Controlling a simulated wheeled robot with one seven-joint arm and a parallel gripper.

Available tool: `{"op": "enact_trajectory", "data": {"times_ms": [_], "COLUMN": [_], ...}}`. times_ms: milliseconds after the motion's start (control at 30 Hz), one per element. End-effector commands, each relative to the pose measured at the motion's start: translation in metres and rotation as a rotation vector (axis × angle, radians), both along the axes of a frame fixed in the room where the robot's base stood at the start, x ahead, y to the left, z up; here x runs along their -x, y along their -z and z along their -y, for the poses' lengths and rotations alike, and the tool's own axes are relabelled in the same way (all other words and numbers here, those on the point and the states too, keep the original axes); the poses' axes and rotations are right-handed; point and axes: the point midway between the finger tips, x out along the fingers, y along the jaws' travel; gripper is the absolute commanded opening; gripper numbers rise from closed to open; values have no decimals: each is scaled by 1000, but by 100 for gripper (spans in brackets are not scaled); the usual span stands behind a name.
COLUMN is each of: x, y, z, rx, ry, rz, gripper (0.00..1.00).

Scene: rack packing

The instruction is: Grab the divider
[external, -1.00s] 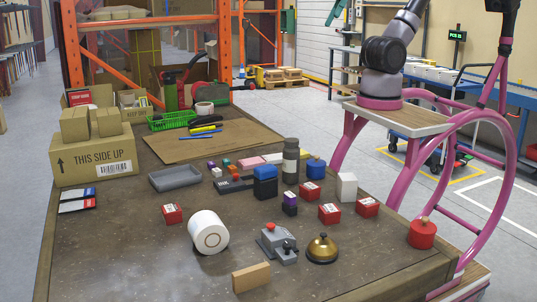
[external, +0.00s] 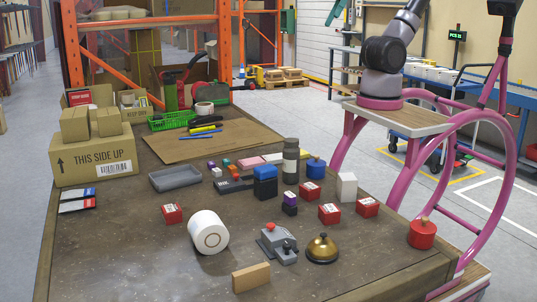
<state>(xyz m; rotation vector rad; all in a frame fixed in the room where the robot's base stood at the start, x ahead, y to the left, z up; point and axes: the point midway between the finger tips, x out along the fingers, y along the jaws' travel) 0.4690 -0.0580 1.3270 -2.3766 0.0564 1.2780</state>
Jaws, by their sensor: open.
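A small tan slab (external: 251,277), which looks like the divider, stands on its long edge near the front of the brown table (external: 130,262). It is apart from the things around it, and nothing holds it. The lower part of my arm (external: 385,55) rises from its base at the upper right and leaves the picture at the top. My gripper is out of view.
A white roll (external: 208,232), a grey switch box (external: 277,244) and a brass bell (external: 322,249) stand just behind the slab. Several red boxes (external: 329,214) and a dark bottle (external: 291,161) stand farther back. The table's front left is clear.

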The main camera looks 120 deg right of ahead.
Motion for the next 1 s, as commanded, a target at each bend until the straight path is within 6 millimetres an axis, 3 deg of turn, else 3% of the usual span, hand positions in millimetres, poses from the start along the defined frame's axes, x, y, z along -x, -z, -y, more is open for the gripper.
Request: {"op": "enact_trajectory", "data": {"times_ms": [433,467,533,567,867,1000], "x": [0,0,0,0,-1,-14], "y": [0,0,0,0,0,3], "z": [0,0,0,0,0,5], "rx": [0,0,0,0,3,61], "ry": [0,0,0,0,-2,-44], "rz": [0,0,0,0,-1,-30], "gripper": [92,88,61,55,55,55]}}
